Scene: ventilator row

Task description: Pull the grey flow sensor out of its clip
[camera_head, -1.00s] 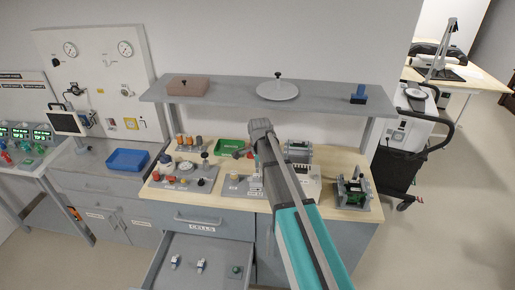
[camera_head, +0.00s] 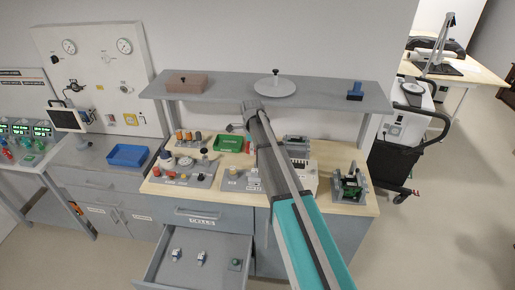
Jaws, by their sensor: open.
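I cannot pick out the grey flow sensor or its clip for certain at this size. The wooden bench top (camera_head: 330,203) carries a grey plate (camera_head: 207,180) at left with several small knobs and fittings. A second grey plate (camera_head: 228,185) with a yellow knob stands in the middle, partly behind my arm. A white unit (camera_head: 309,176) stands just right of my arm. My arm reaches from the bottom edge up across the bench, its upper end in front of the shelf's front edge. My gripper does not show; my arm hides part of the bench.
A grey shelf (camera_head: 330,92) spans above the bench. A green tray (camera_head: 229,143) lies at the back; a green circuit board in a frame (camera_head: 350,187) stands at right. The open drawer (camera_head: 210,272) holds several small parts. A blue tray (camera_head: 127,155) lies on the left counter.

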